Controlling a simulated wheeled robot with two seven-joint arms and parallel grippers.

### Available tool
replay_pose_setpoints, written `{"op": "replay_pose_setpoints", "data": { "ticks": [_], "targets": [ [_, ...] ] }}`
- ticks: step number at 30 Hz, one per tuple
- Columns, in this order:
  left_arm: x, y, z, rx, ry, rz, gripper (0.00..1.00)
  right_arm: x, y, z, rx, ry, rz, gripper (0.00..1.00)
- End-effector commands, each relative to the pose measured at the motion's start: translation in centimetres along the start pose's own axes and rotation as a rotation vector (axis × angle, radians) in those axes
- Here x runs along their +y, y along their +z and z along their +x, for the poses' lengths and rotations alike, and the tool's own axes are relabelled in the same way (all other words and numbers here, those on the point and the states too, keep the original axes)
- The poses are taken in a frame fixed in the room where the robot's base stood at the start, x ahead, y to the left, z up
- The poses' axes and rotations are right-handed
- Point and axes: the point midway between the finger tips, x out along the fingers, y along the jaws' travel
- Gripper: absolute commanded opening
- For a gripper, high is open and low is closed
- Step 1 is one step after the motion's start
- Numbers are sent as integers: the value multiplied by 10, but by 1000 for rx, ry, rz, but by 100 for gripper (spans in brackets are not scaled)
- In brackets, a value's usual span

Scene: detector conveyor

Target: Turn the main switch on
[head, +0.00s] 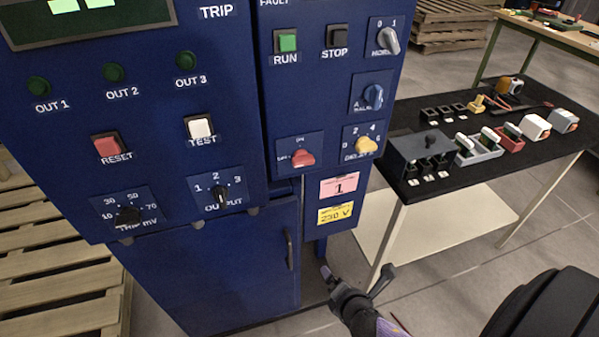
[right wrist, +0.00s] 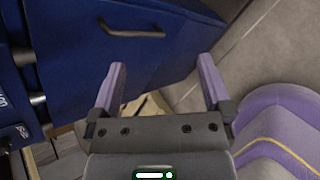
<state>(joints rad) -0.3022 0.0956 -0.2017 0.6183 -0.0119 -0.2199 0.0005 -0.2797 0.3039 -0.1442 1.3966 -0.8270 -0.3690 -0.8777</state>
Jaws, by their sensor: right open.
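The main switch appears to be the red rotary knob (head: 302,157) low on the right-hand blue panel, in the head view. Its plate reads ON above the knob, with a small partly readable label at its left. The knob's handle lies roughly sideways, towards that left label. My right gripper (head: 355,277) is below the panel, in front of the lower cabinet, well below the red knob and apart from it. In the right wrist view its two purple fingers (right wrist: 162,65) are spread with nothing between them. My left gripper is not in view.
Other knobs surround the switch: a yellow one (head: 365,145), a blue one (head: 373,97) and a grey one (head: 390,40). The cabinet door handle (head: 289,250) sticks out left of my gripper. A black-topped table (head: 500,165) with several small devices stands at the right.

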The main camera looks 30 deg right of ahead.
Motion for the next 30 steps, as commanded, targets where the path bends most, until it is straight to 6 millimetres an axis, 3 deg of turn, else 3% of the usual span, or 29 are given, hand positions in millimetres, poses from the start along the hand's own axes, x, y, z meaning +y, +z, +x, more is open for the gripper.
{"op": "replay_pose_setpoints", "data": {
  "ticks": [6,9,12,15,24,30],
  "targets": [
    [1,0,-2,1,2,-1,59,109,66,-23,-272,260,-539,100],
    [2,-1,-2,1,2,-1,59,153,90,-46,-432,339,-758,100],
    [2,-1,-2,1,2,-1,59,180,103,-63,-546,376,-889,100],
    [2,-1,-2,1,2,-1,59,191,109,-60,-579,383,-925,100],
    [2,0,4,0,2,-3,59,226,128,-6,-575,380,-919,100],
    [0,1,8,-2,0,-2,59,236,134,11,-572,380,-918,100]
  ]
}}
